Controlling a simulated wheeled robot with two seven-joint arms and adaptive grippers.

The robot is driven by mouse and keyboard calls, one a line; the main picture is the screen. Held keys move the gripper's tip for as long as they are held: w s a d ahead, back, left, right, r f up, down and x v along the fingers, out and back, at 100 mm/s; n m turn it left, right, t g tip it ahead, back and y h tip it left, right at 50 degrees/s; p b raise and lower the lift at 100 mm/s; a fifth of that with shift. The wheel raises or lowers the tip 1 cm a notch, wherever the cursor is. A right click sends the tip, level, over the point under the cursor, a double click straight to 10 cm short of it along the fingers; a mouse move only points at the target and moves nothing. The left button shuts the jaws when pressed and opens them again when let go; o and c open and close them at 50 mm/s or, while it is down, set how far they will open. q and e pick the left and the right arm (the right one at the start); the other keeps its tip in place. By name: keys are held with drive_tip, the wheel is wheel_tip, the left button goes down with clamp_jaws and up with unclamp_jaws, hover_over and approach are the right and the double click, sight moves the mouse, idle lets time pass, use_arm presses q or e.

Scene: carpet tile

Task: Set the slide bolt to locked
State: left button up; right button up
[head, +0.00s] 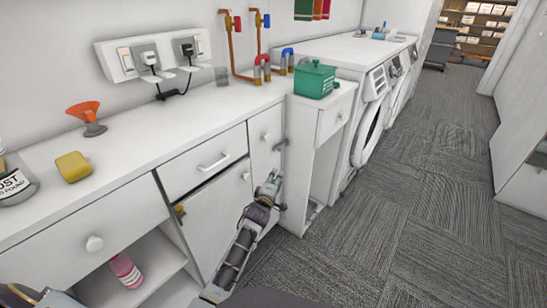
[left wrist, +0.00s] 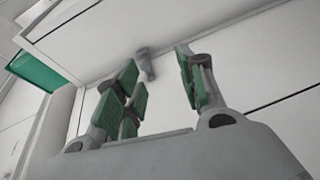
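A small grey metal fitting (head: 281,145), which looks like the slide bolt, sits at the right edge of a narrow white cabinet door (head: 265,135). It also shows as a grey piece (left wrist: 145,65) beyond the fingers in the left wrist view. I cannot tell whether it is locked. My left gripper (head: 272,179) is below it, in front of the cabinet. In the left wrist view its green-padded fingers (left wrist: 160,88) are spread apart with nothing between them. The fitting appears ahead of the gap, apart from the fingers.
A green box (head: 314,80) stands on the small cabinet at the right. A brass-coloured fitting (head: 180,211) is on the lower door. Carpet (head: 400,210) is clear at right.

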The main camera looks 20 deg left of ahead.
use_arm(q)
drive_tip(key=shift+n+t+y, duration=0.3)
drive_tip(key=shift+n+t, duration=0.3)
drive_tip(key=shift+n, duration=0.2)
drive_tip(key=shift+w+a+r+b, duration=0.2)
drive_tip(key=shift+a+r+b, duration=0.25)
drive_tip(key=shift+a+r, duration=0.35)
drive_tip(key=shift+w+a+r+b, duration=0.2)
drive_tip(key=shift+a+r+b, duration=0.25)
drive_tip(key=shift+r, duration=0.5)
use_arm(e)
drive_tip(key=shift+a+r, duration=0.55)
drive_tip(key=shift+r, duration=0.3)
use_arm(q)
drive_tip(key=shift+w, duration=0.1)
use_arm(e)
drive_tip(key=shift+w, duration=0.1)
